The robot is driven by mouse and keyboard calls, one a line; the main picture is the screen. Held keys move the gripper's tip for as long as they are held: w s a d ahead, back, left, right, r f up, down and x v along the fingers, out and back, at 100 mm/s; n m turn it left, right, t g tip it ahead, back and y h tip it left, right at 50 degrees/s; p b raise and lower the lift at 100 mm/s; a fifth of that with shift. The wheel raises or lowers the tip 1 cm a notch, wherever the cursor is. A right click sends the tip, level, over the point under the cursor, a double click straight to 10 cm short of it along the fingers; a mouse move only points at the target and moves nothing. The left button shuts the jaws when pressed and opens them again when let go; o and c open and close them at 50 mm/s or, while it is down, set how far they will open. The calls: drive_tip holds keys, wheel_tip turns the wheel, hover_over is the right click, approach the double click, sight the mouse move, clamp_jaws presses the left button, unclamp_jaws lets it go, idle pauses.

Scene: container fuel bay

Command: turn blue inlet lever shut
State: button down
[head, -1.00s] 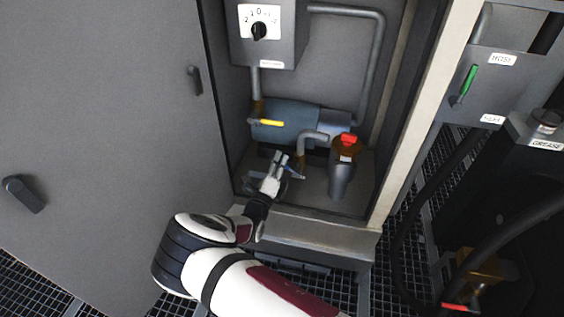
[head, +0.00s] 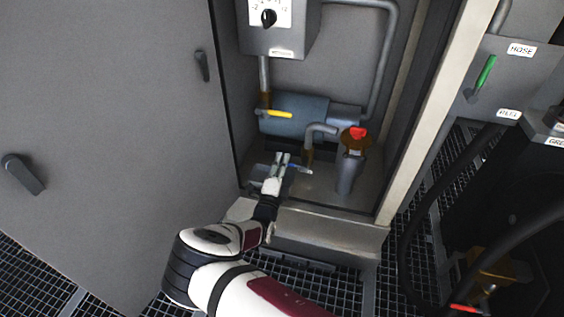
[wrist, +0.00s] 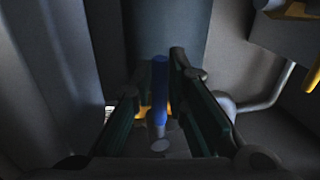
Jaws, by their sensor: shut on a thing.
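The blue inlet lever (wrist: 160,85) stands between the two fingers of my gripper (wrist: 160,75) in the wrist view. My gripper is shut on it. In the head view, my gripper (head: 282,158) is low inside the open cabinet, and a small part of the blue lever (head: 301,169) shows just right of the fingers. A yellow-orange part (wrist: 141,113) shows behind the lever, mostly hidden by it and the fingers.
A blue-grey cylinder (head: 300,112) with a yellow lever (head: 280,114) is above my gripper. A bent pipe (head: 322,128) and a red-topped filter (head: 349,172) stand to its right. A dial box (head: 280,40) hangs above. The cabinet door (head: 110,130) is at left.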

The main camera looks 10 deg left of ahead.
drive_tip(key=shift+d, duration=0.2)
drive_tip(key=c, duration=1.6)
unclamp_jaws()
drive_tip(key=shift+o, duration=0.2)
drive_tip(key=shift+a+r, duration=0.1)
drive_tip(key=shift+r, duration=0.1)
wheel_tip(320, 180, up, 10)
drive_tip(key=shift+f, duration=0.15)
drive_tip(key=shift+c, duration=0.5)
